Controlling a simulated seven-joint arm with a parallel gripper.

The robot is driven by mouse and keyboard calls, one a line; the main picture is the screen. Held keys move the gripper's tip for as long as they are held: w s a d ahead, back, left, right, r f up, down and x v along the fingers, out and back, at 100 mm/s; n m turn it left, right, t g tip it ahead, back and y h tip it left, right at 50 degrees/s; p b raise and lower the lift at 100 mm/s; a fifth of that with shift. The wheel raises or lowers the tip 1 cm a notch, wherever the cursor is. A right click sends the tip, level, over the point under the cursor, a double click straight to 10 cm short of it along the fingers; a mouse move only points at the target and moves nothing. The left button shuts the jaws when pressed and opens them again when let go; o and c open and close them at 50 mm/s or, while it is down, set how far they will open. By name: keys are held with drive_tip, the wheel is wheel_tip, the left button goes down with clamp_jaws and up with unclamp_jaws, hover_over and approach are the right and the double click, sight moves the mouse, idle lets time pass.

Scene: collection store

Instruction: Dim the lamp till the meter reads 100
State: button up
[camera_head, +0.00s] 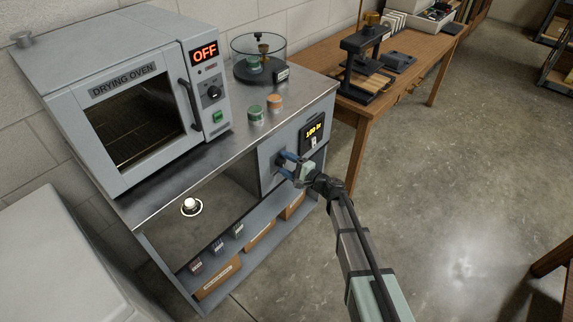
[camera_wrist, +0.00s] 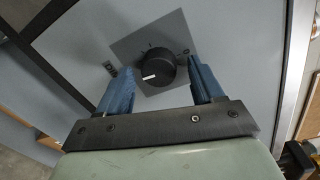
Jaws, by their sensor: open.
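The meter (camera_head: 313,132) is a dark panel on the front of the steel bench, with yellow digits that look like 100 followed by a unit too small to be sure of. The black dimmer knob (camera_wrist: 155,70) sits on a grey plate, its white mark pointing left. My gripper (camera_head: 283,165) is in front of the knob, its blue fingers open on either side of it. In the wrist view the fingers (camera_wrist: 162,80) stand apart from the knob, with gaps on both sides. The lamp (camera_head: 191,206) is a small bright white light in the open bay under the bench top.
The drying oven (camera_head: 140,100) stands on the bench and its display reads OFF. Two small jars (camera_head: 256,115) and a glass vessel (camera_head: 258,60) stand beside it. Boxes (camera_head: 218,277) line the lower shelf. A wooden table (camera_head: 420,50) stands behind.

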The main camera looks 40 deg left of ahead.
drive_tip(key=d, duration=1.3)
drive_tip(key=shift+w+d+r, duration=0.25)
drive_tip(key=shift+d+r, duration=0.1)
drive_tip(key=shift+d, duration=0.05)
drive_tip(key=s+d+f+n+g+h, duration=0.25)
drive_tip(key=s+d+f+h, duration=0.35)
drive_tip(key=d+f, duration=0.3)
drive_tip(key=s+d+f+n+g+h, duration=0.1)
drive_tip(key=s+d+f+n+h, duration=0.4)
drive_tip(key=d+f, duration=0.45)
drive_tip(key=s+d+f+h, duration=0.2)
drive_tip(key=d+f, duration=0.1)
drive_tip(key=d, duration=0.4)
drive_tip(key=s+d+f+h, duration=0.2)
drive_tip(key=d+h, duration=0.1)
drive_tip(key=d, duration=0.4)
drive_tip(key=s+d+f+h, duration=0.2)
drive_tip(key=s+d+f, duration=0.1)
drive_tip(key=d, duration=0.5)
drive_tip(key=s+d+f+m+g, duration=0.1)
drive_tip(key=s+d+f+m, duration=0.1)
drive_tip(key=s+d, duration=0.4)
drive_tip(key=s+d+f+m+g, duration=0.1)
drive_tip(key=s+d+f+m, duration=0.1)
drive_tip(key=s+d, duration=0.4)
drive_tip(key=shift+s+d+f+m+g+y, duration=0.2)
drive_tip(key=shift+d+f+m+g+y, duration=0.15)
drive_tip(key=shift+d, duration=0.9)
